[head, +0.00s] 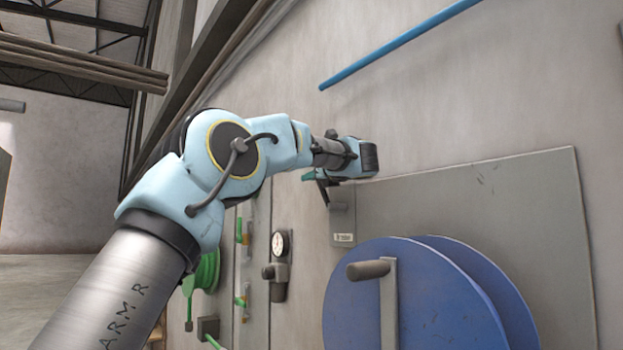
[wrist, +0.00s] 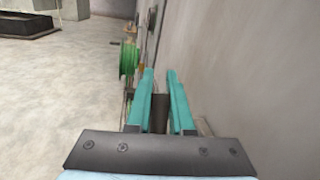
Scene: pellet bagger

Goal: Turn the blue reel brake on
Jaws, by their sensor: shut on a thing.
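The blue reel (head: 415,300) stands at the lower right of the head view, with a grey crank handle on its face. Above its left side a small grey brake box (head: 342,217) with a label sits on the wall panel. A dark brake lever (head: 323,192) shows at this box, partly hidden by my gripper (head: 312,176). In the wrist view the teal fingers of my gripper (wrist: 158,95) stand on both sides of a dark upright piece, which seems to be the lever. My gripper is shut on it. The lever's exact angle is hard to tell.
A grey panel (head: 500,200) backs the blue reel. A blue pipe (head: 400,42) runs above my arm. Open floor (wrist: 60,110) lies left in the wrist view.

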